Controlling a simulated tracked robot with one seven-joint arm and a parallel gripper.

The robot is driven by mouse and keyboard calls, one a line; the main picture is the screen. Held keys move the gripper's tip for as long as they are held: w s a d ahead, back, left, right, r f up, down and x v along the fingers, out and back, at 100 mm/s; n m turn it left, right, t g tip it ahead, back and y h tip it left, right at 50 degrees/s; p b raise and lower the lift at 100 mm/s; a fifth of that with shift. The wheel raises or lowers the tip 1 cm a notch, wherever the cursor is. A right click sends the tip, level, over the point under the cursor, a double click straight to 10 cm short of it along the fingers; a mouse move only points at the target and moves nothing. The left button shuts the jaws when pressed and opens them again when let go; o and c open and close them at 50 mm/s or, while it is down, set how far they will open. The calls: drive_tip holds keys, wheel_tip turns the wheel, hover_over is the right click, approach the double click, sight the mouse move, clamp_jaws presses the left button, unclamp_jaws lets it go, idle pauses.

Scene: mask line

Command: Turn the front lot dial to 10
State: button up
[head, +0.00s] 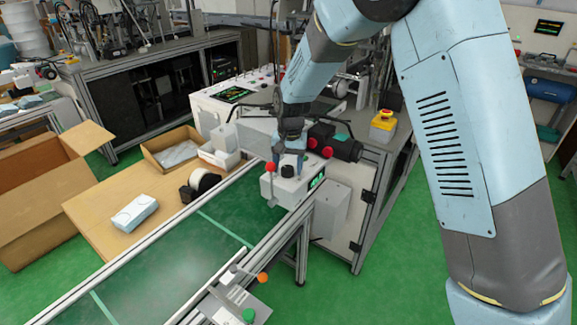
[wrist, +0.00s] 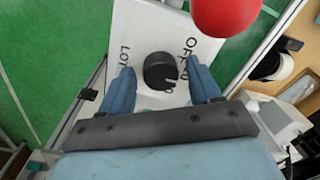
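The lot dial is a black round knob (wrist: 160,72) on a white panel marked "LOT" and "OFF" in the wrist view. In the head view the dial (head: 287,171) sits on top of a white box (head: 290,188) at the conveyor's far end. My gripper (wrist: 161,82) is open, one blue finger on each side of the dial, with gaps visible between them. In the head view my gripper (head: 290,150) is just above and behind the dial. White marks show near the dial's lower edge; its setting is too small to read.
A red ball-topped lever (wrist: 226,12) stands close beside the dial; it also shows in the head view (head: 270,167). A green conveyor (head: 165,270) runs toward the lower left. A black unit with red buttons (head: 335,143) and a yellow emergency-stop box (head: 383,122) lie to the right.

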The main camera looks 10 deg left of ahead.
sight(291, 168)
drive_tip(key=shift+o, duration=0.3)
drive_tip(key=shift+r, duration=0.1)
wheel_tip(291, 168, up, 14)
drive_tip(key=shift+d+f, duration=0.25)
drive_tip(key=shift+d, duration=0.15)
drive_tip(key=shift+w, duration=0.1)
drive_tip(key=s+d+r+t, duration=0.1)
drive_tip(key=s+d+r, duration=0.1)
drive_tip(key=d+r, duration=0.35)
drive_tip(key=s+d+r, duration=0.2)
drive_tip(key=d+r, duration=0.1)
drive_tip(key=d, duration=0.6)
drive_tip(key=s+d+r+t, duration=0.1)
drive_tip(key=s+d+r, duration=0.1)
drive_tip(key=d+r, duration=0.35)
drive_tip(key=s+d+f+m+t, duration=0.1)
drive_tip(key=s+d+t, duration=0.2)
drive_tip(key=s+d, duration=1.6)
drive_tip(key=shift+s+f+t+h, duration=0.15)
drive_tip(key=shift+s+t+h, duration=0.15)
drive_tip(key=shift+s, duration=0.05)
drive_tip(key=shift+c, duration=0.5)
